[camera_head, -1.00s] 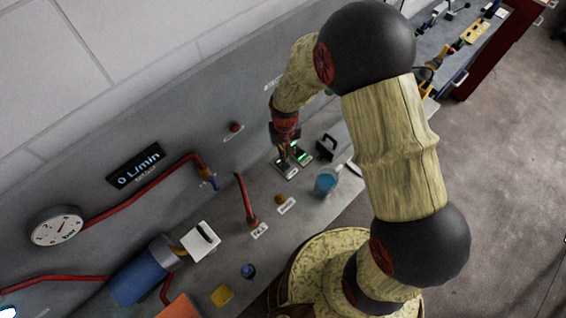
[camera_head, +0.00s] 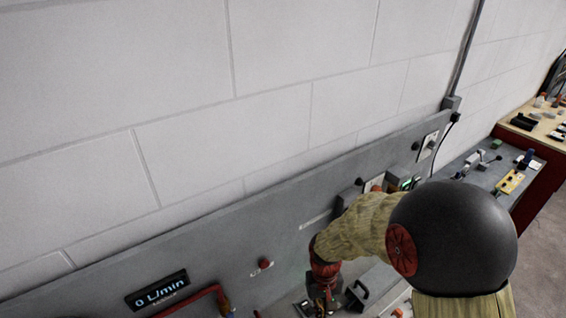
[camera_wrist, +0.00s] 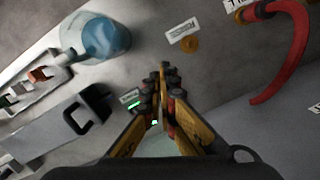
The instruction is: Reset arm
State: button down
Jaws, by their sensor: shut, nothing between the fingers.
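My gripper (camera_wrist: 163,78) shows in the wrist view with its black-and-yellow fingers drawn together and nothing between them. It points down at the grey bench top. In the head view my gripper (camera_head: 322,305) is at the lower edge, partly cut off, below the wooden arm link. A panel with small green lights (camera_wrist: 134,104) lies beneath and behind the fingers in the wrist view and is partly hidden by them.
A cup of blue liquid (camera_wrist: 100,38) stands near the gripper. A black handle (camera_wrist: 88,108) and a red hose (camera_wrist: 290,50) are on either side. The head view shows a flow display (camera_head: 157,290), a red button (camera_head: 265,264) and a grey back panel (camera_head: 215,250) against the wall.

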jog(key=s+d+r+t+b, duration=0.3)
jog(key=s+d+r+b, duration=0.1)
jog(key=r, duration=0.4)
jog(key=s+d+r+m+t+b, duration=0.1)
jog(key=s+d+r+t+b, duration=0.2)
jog(key=s+r+b, duration=0.4)
notch_tip(320, 180, up, 2)
jog(key=shift+d+m+t+b, duration=0.35)
jog(key=shift+t+b, duration=0.35)
jog(key=shift+b, duration=0.5)
